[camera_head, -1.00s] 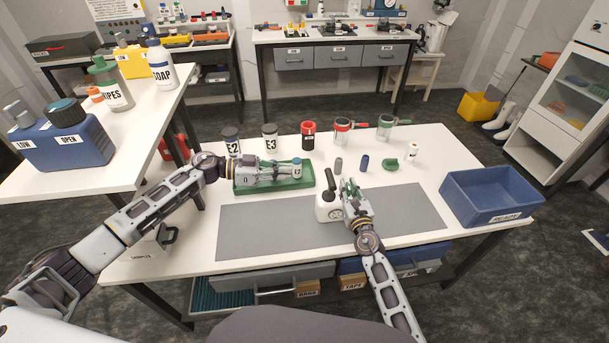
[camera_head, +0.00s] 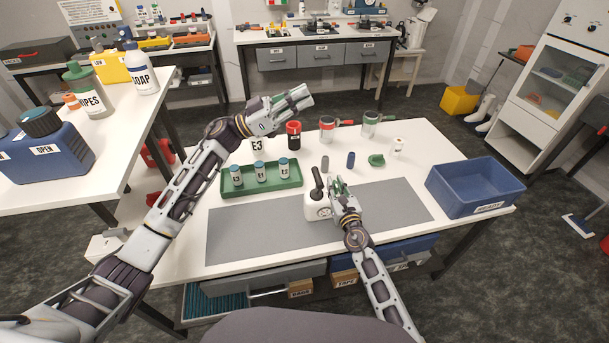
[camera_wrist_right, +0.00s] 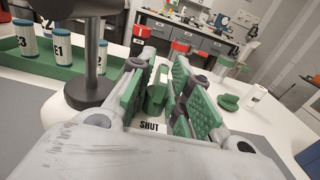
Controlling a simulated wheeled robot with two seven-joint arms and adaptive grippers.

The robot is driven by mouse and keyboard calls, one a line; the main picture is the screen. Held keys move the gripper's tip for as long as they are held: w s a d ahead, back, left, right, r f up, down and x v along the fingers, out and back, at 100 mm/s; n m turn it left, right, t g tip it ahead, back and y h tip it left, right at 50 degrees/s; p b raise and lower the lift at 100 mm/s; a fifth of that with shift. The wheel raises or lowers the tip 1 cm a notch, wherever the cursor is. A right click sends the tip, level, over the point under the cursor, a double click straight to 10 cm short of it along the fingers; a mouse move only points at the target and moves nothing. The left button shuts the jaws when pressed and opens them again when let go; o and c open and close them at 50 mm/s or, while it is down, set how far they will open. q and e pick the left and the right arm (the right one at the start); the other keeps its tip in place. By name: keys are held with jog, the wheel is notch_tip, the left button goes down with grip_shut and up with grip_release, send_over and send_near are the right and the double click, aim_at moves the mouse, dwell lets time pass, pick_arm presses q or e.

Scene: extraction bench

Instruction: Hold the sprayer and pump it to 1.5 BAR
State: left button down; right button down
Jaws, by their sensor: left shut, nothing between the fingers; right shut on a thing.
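The sprayer (camera_head: 315,210) is a white bottle with a black pump handle (camera_head: 317,183), standing upright at the far edge of the grey mat. A small round dial shows on its front, too small to read. In the right wrist view the black pump handle (camera_wrist_right: 92,55) rises at the left, with a SHUT label below the fingers. My right gripper (camera_head: 337,184) is shut on the sprayer at its right side; the fingers partly hide the grip. My left gripper (camera_head: 304,96) is shut and empty, raised above the back of the table, apart from the sprayer and pointing right.
A green tray (camera_head: 225,192) with several labelled vials stands left of the sprayer. Jars, small cylinders and a green piece (camera_head: 376,160) stand behind it. A blue bin (camera_head: 480,190) is at the right. The grey mat (camera_head: 265,228) is otherwise clear.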

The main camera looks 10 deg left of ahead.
pick_arm(q)
jog(key=w+a+r+n+t+y, duration=0.3)
jog(key=a+r+n+t, duration=0.1)
jog(key=r+n+t, duration=0.35)
jog(key=w+a+r+n+t+y, duration=0.2)
jog(key=w+a+r+n+t, duration=0.3)
jog(key=n+t, duration=0.35)
jog(key=w+a+f+n+t+y, duration=0.1)
jog(key=w+a+n+y, duration=0.2)
jog(key=n+y, duration=0.5)
jog(key=w+a+f+n+y, duration=0.2)
jog(key=w+a+n+y, duration=0.15)
jog(key=n+y, duration=0.4)
jog(key=s+d+f+n+g+h, duration=0.1)
jog(key=d+f+n+g+h, duration=0.15)
jog(key=f+g, duration=0.35)
jog(key=s+d+f+n+g+h, duration=0.1)
jog(key=d+f+n+g+h, duration=0.2)
jog(key=f, duration=0.5)
jog(key=s+d+f+g, duration=0.2)
jog(key=s+f+g, duration=0.8)
jog(key=s, duration=0.5)
jog(key=shift+s+f+g, duration=0.3)
jog(key=shift+f+g, duration=0.1)
jog(key=shift+g, duration=0.3)
